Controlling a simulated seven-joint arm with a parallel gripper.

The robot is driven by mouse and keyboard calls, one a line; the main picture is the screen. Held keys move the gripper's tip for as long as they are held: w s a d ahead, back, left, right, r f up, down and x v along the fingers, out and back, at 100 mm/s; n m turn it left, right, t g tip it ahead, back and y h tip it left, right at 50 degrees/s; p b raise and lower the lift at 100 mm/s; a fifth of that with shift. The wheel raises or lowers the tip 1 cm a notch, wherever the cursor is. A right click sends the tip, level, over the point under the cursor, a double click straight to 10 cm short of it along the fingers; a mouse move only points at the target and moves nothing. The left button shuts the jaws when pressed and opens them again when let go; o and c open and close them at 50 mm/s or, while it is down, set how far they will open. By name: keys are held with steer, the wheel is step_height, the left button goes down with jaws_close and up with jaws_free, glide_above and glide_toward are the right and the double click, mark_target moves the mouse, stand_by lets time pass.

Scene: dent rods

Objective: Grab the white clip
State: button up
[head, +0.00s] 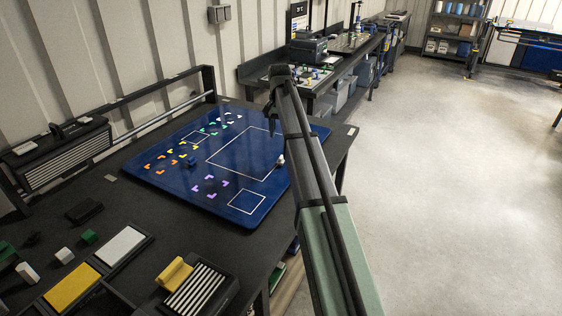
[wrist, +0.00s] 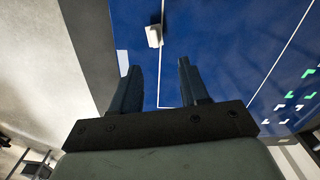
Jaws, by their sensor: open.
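A small white piece, which looks like the white clip (head: 280,160), lies on the blue mat (head: 190,178) near its right edge, close beside my arm. In the wrist view the white clip (wrist: 154,36) lies on the blue surface beyond my fingertips, by a thin white line. My gripper (wrist: 158,66) is open, with nothing between its two dark fingers. The clip is in front of the gap and apart from both fingers. In the head view my gripper (head: 272,125) is above the right part of the mat, partly hidden by my arm.
A yellow block (head: 174,273), white blocks (head: 64,255) and trays stand at the table's front left. The large outlined square on the mat is clear.

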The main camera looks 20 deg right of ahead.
mark_target(281, 156)
step_height(281, 156, down, 6)
steer(key=shift+r, duration=0.2)
steer(key=shift+s+d+f, duration=0.1)
steer(key=shift+s+f, duration=0.1)
steer(key=shift+f, duration=1.1)
steer(key=shift+s+d+f, duration=0.1)
steer(key=shift+s+f, duration=0.1)
steer(key=shift+f, duration=1.1)
jaws_close()
